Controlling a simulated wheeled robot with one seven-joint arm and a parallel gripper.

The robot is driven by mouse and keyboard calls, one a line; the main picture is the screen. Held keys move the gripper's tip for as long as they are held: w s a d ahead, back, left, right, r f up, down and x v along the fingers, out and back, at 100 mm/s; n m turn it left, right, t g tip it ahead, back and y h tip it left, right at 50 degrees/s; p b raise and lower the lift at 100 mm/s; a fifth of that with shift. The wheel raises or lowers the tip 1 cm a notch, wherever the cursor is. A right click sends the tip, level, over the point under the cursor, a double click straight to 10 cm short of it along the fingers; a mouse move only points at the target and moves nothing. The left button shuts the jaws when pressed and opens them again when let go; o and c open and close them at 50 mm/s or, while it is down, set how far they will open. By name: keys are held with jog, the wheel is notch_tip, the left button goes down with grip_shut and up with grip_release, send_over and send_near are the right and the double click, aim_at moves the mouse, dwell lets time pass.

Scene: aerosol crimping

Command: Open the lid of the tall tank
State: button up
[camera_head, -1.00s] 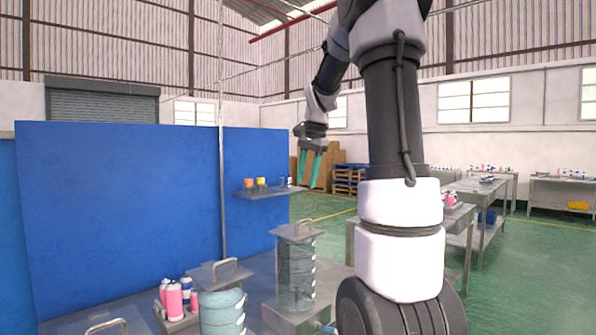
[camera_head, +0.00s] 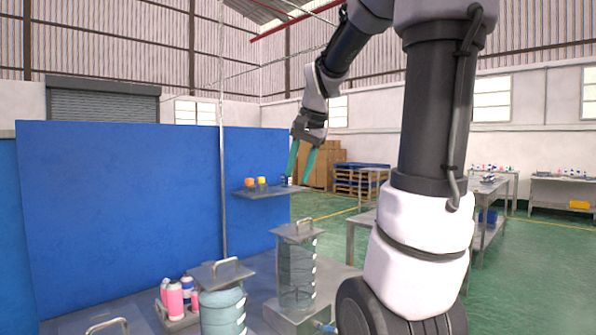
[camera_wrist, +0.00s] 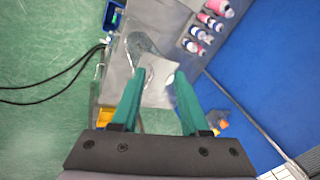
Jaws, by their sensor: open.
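The tall tank (camera_head: 297,272) is a clear upright cylinder on a metal base in the head view. Its flat square grey lid (camera_head: 284,231) lies on top, with a raised metal handle. My gripper (camera_head: 298,180) has green fingers pointing down, and it appears above the lid in the picture, apart from it. The fingers are open and empty. In the wrist view my gripper (camera_wrist: 160,75) frames a pale square lid (camera_wrist: 155,92) between and beyond its fingertips. The lid's handle is partly hidden by the left finger there.
A shorter tank (camera_head: 222,308) with a handled lid stands left of the tall one. Pink and blue cans (camera_head: 175,298) sit in a tray. A small shelf (camera_head: 270,192) with orange and yellow items projects from the blue panel (camera_head: 120,215). Free air surrounds the gripper.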

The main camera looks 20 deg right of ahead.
jog(key=s+a+n+t, duration=0.1)
jog(key=s+a+n, duration=0.1)
jog(key=s+a, duration=0.2)
jog(key=s, duration=0.2)
jog(key=shift+s+r, duration=0.15)
jog(key=shift+s, duration=0.2)
jog(key=s+a+n, duration=0.1)
jog(key=s, duration=0.1)
jog(key=s+a+f+n+t, duration=0.1)
jog(key=s, duration=0.2)
jog(key=s+a+f+n, duration=0.1)
jog(key=s, duration=0.1)
jog(key=shift+s+a+f+t+y, duration=0.15)
jog(key=shift+s+a+t+y, duration=0.1)
jog(key=shift+a+t+y, duration=0.15)
jog(key=shift+c, duration=0.6)
jog(key=shift+s+a+f+n, duration=0.1)
jog(key=shift+s+f+n, duration=0.05)
jog(key=shift+s+n, duration=0.2)
grip_shut()
jog(key=m+g+h, duration=0.1)
jog(key=m+g, duration=0.3)
jog(key=m, duration=2.4)
send_over(305, 233)
jog(key=s+d, duration=0.2)
jog(key=s, duration=0.2)
notch_tip(305, 233, down, 6)
jog(key=x, duration=0.9)
jog(key=shift+w+a, duration=0.15)
jog(key=shift+a, duration=0.15)
